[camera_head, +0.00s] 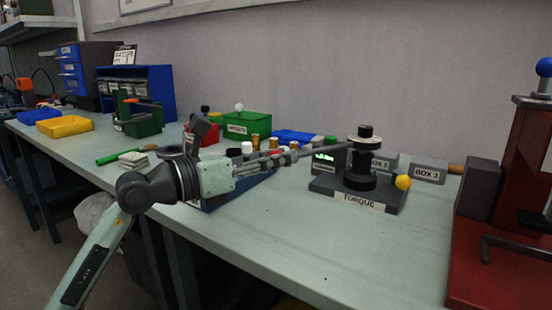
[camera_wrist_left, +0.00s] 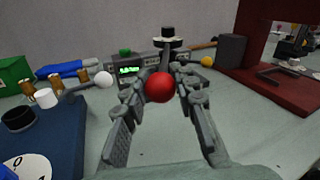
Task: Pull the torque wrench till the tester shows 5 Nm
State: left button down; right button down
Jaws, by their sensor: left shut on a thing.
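The torque tester (camera_head: 330,189) is a dark block labelled TORQUE, with a black post on top. Its small display (camera_head: 324,157) glows green; it also shows in the left wrist view (camera_wrist_left: 128,71), but its digits are too small to read surely. The torque wrench (camera_head: 331,149) is a thin grey bar running left from the post. My left gripper (camera_head: 291,155) is shut on its handle end. In the left wrist view a red ball (camera_wrist_left: 160,87) sits between the fingers and hides part of the wrench. My right gripper is not in view.
A yellow ball (camera_head: 403,182) is at the tester's right side. A block labelled BOX 3 (camera_head: 429,171) stands behind it. A red press (camera_head: 505,220) fills the right side. A green bin (camera_head: 247,124) is behind my left gripper. The bench front is clear.

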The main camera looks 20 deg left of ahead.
pick_arm(q)
jog(key=shift+w+a+r, duration=0.1)
jog(key=shift+w+a, duration=0.05)
jog(key=shift+a, duration=0.1)
jog(key=c, duration=1.2)
grip_release()
jog(key=shift+v, duration=6.05)
jog(key=shift+d, duration=0.2)
jog(key=shift+c, duration=0.5)
